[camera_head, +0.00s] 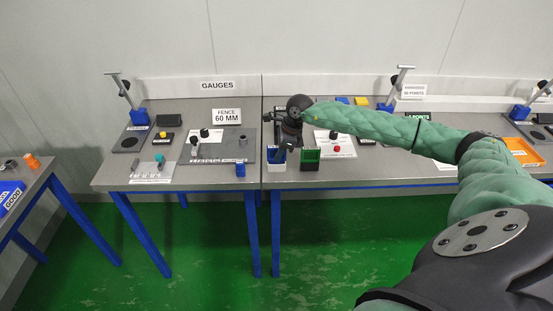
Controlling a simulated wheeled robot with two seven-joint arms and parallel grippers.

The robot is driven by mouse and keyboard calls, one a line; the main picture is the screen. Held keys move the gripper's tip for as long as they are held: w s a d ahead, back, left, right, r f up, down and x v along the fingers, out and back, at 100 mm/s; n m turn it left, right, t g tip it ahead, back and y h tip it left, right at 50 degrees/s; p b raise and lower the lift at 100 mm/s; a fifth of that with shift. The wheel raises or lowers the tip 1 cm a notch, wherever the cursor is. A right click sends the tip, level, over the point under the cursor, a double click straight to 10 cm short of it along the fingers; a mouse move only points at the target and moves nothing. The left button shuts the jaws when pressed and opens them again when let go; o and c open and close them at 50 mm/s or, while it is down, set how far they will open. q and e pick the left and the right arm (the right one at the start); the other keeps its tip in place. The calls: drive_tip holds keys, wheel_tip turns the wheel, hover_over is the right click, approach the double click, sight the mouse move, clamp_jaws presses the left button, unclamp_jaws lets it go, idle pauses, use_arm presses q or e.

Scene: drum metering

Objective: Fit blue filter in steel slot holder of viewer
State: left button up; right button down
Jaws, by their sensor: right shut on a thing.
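My right gripper (284,146) reaches in over the front of the middle bench, just above a blue box with a white front (276,165). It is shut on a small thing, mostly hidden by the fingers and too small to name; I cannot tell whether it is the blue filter. I cannot make out the viewer's steel slot holder for certain. Grey steel parts, among them a short cylinder (242,141), stand on a grey plate (212,153) to the left. My left gripper is not in view.
A white card with a red knob (337,149) lies right of the green box. Posts on blue bases (139,117) stand at the back of the benches. My right arm covers part of the right bench.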

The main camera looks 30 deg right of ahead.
sight(277, 147)
drive_tip(key=shift+r+p, duration=0.3)
drive_tip(key=shift+r, duration=1.8)
drive_tip(key=shift+r, duration=1.95)
